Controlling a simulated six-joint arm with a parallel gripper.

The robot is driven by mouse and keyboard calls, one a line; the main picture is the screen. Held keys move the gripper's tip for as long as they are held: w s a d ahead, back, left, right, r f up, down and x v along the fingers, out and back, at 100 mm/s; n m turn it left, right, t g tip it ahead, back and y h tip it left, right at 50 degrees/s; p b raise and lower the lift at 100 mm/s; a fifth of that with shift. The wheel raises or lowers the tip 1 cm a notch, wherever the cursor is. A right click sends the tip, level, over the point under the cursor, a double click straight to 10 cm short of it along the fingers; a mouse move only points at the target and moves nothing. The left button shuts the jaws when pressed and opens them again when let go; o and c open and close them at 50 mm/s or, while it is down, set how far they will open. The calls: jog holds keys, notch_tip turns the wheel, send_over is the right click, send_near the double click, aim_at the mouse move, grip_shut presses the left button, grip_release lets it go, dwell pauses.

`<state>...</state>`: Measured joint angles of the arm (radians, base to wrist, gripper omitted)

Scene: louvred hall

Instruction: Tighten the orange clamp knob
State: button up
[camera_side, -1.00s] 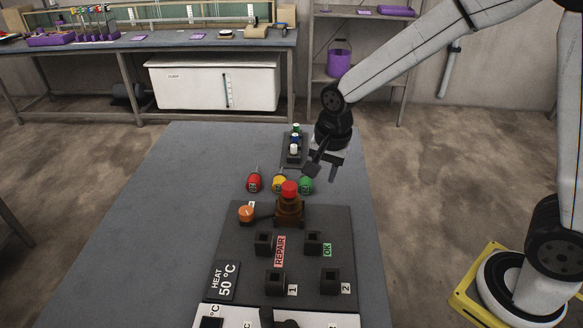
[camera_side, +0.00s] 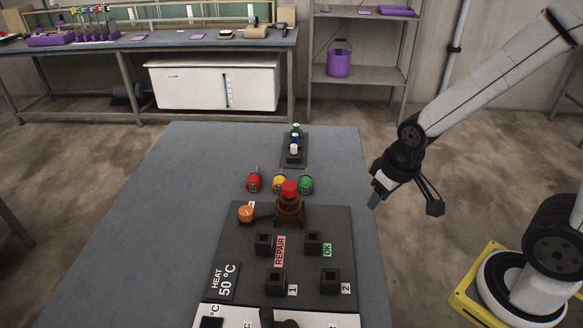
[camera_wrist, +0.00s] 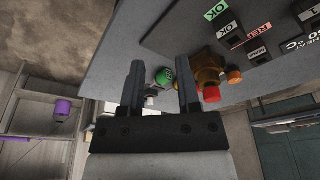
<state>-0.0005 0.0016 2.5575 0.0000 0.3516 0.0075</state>
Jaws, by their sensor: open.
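The orange clamp knob (camera_side: 246,213) sits at the far left corner of the dark panel (camera_side: 310,222) in the side view. It is next to a brown clamp body (camera_side: 289,210) with a red cap (camera_side: 289,188). My gripper (camera_side: 404,203) is open and empty, in the air off the right edge of the table, well apart from the knob. In the wrist view my open fingers (camera_wrist: 160,72) point toward the table. The orange knob (camera_wrist: 233,75) shows there right of the fingers, beyond the red cap (camera_wrist: 211,95).
Red (camera_side: 254,181), yellow (camera_side: 279,181) and green (camera_side: 305,184) labelled pieces stand behind the panel. A dark rack (camera_side: 294,160) with small bottles is farther back. Black square sockets (camera_side: 313,242) are on the panel. The table's left side (camera_side: 150,240) is clear.

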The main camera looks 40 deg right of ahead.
jog(key=o, duration=0.6)
jog(key=shift+w, duration=0.15)
jog(key=n+g, duration=0.3)
jog(key=n, duration=1.4)
send_over(246, 210)
jog(key=shift+f, duration=0.9)
jog(key=shift+f, duration=0.1)
jog(key=shift+f, duration=3.8)
grip_shut()
